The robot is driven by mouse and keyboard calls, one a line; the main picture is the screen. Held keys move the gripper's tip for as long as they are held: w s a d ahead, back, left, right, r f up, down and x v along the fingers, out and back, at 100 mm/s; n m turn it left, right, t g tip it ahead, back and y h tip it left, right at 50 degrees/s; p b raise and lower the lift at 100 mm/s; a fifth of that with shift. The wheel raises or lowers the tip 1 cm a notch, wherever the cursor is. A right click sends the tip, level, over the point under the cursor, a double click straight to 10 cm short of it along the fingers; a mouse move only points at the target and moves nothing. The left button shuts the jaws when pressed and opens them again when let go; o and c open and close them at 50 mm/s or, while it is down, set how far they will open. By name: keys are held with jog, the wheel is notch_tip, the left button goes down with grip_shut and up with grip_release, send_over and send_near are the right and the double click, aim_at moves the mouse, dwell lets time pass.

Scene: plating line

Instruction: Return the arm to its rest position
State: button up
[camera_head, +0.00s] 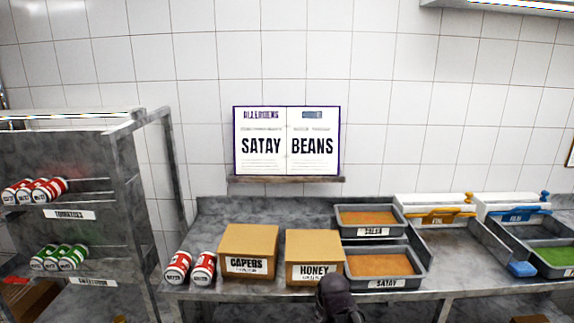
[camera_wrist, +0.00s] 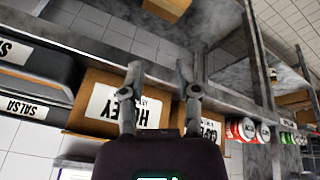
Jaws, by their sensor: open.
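My gripper (camera_wrist: 159,70) shows in the wrist view with its two fingers spread apart and nothing between them. That view is upside down, and the honey box (camera_wrist: 103,103) shows behind the fingers, with the capers box (camera_wrist: 212,128) beside it. In the head view a dark part of my arm (camera_head: 340,298) rises at the bottom edge, in front of the lower right of the honey box (camera_head: 313,247). The fingers cannot be made out there, and the rest of my arm is out of view.
The capers box (camera_head: 248,243) stands left of the honey box, with two red-and-white cans (camera_head: 203,267) beside it. Satay (camera_head: 423,279) and salsa (camera_head: 404,230) trays stand right. A can rack (camera_head: 128,190) is at left. A sign reading SATAY and BEANS (camera_head: 286,128) stands above.

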jog(key=s+d+f+m+g, duration=0.1)
jog(key=s+d+m+g, duration=0.3)
jog(key=s+d+m, duration=0.2)
jog(key=shift+s, duration=1.4)
